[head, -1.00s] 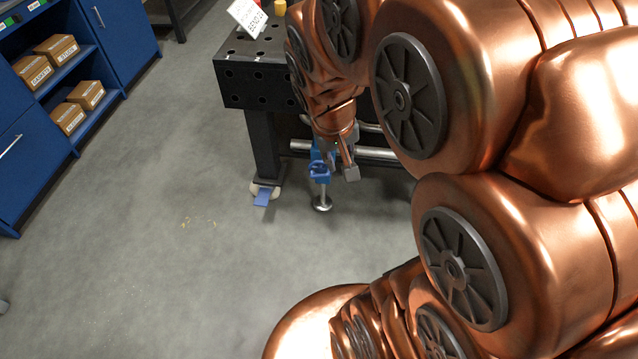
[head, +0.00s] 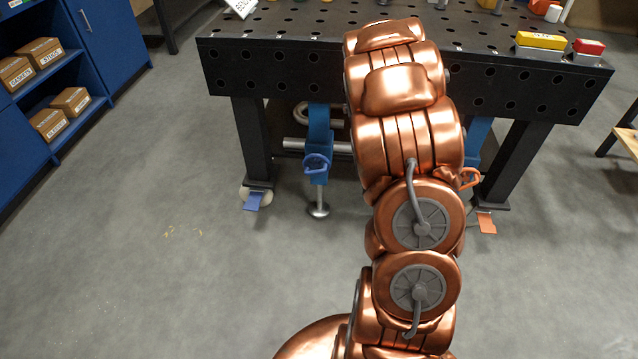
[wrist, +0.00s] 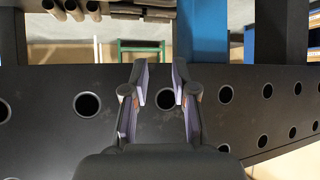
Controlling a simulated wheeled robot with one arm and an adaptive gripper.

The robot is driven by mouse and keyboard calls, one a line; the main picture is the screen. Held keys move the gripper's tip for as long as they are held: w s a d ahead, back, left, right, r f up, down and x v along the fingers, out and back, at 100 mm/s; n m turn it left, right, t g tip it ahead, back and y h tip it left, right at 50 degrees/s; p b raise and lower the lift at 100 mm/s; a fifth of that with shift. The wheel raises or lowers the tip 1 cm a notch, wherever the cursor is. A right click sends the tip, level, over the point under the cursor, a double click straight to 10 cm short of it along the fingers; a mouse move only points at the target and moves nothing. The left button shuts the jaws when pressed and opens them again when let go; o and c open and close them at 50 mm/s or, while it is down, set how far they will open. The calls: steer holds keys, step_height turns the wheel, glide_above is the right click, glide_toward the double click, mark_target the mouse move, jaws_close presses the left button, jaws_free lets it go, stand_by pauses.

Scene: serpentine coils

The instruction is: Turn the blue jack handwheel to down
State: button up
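The blue jack (head: 319,130) stands under the front edge of the black table, on a round metal foot on the floor. Its blue handwheel (head: 317,163) is a small ring on the front of the jack, left of my arm and apart from it. My gripper is hidden behind my arm in the head view. In the wrist view my gripper (wrist: 160,85) has its two fingers apart with nothing between them, facing the table's dark holed side. A blue upright (wrist: 203,30) shows beyond the fingers; I cannot tell if it is the jack.
The black holed table (head: 270,68) spans the back. An orange handwheel (head: 469,178) is just right of my arm. A blue pedal (head: 253,201) and an orange pedal (head: 486,222) are near the table legs. Blue shelves (head: 75,75) stand left.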

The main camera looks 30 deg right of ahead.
step_height(320, 180, down, 7)
steer(key=w+t+y+b, duration=0.1)
steer(key=w+b, duration=0.1)
steer(key=b, duration=0.1)
steer(key=m+t+y+b, duration=0.1)
steer(key=t+y+b, duration=0.5)
steer(key=y+b, duration=0.45)
glide_toward(319, 171)
steer(key=w+a+f, duration=0.1)
steer(key=w, duration=0.2)
steer(key=shift+b+x, duration=1.25)
steer(key=shift+x, duration=2.15)
steer(key=shift+a, duration=0.1)
jaws_close()
